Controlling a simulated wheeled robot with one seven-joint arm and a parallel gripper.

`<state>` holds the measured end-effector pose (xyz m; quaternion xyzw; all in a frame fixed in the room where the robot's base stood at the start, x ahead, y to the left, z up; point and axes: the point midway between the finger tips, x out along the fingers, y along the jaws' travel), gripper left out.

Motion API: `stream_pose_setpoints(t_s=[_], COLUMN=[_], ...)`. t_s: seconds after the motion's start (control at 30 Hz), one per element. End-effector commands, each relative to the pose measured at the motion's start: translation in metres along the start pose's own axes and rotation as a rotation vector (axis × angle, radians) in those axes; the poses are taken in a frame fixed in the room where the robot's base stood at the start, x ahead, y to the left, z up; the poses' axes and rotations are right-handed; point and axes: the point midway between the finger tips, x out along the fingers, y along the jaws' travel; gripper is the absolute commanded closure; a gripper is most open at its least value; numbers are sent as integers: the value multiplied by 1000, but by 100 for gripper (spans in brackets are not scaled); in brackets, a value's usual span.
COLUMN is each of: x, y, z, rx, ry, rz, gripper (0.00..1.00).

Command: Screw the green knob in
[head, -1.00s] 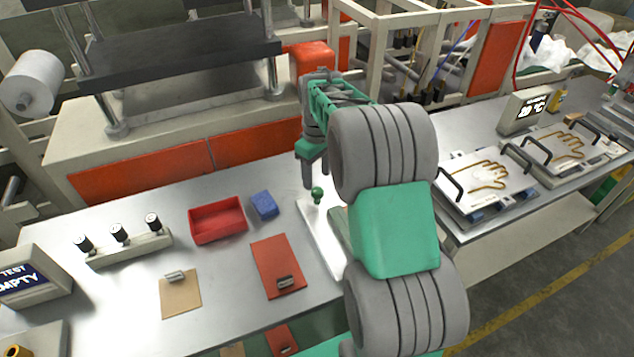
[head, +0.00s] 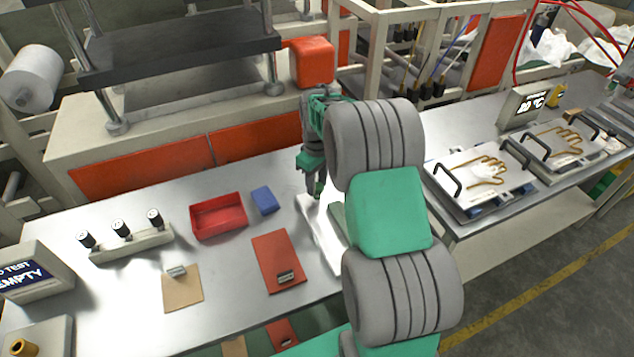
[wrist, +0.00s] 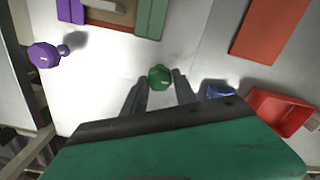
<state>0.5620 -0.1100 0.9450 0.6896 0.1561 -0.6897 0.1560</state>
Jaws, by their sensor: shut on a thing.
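The green knob (wrist: 160,76) is between the fingertips of my gripper (wrist: 158,88) in the wrist view, and the gripper is shut on it. In the head view my gripper (head: 315,190) points down over the far end of a white board (head: 322,240), and the knob is hidden there. The stem under the knob is out of sight, so I cannot tell whether it touches the board. A purple knob (wrist: 44,55) lies on its side on the board in the wrist view. Green block pieces (wrist: 150,18) and a purple piece (wrist: 70,10) are at the top edge.
A red bin (head: 218,217) and a blue block (head: 264,200) stand left of my gripper. An orange-red mat (head: 276,258) lies nearer. A rack with black-topped knobs (head: 130,243) is further left. Hand-shaped fixtures (head: 485,175) are on the right bench.

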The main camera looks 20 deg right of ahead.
Motion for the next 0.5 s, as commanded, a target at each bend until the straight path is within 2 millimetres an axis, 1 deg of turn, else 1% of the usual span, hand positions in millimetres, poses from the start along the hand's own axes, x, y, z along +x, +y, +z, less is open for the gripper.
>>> stream_pose_setpoints(t_s=[0.03, 0.2, 0.27, 0.5], x=[0, 0, 0, 0], y=[0, 0, 0, 0], z=[0, 0, 0, 0], rx=[0, 0, 0, 6], ry=[0, 0, 0, 0], rz=[0, 0, 0, 0], gripper=[82, 96, 100, 100])
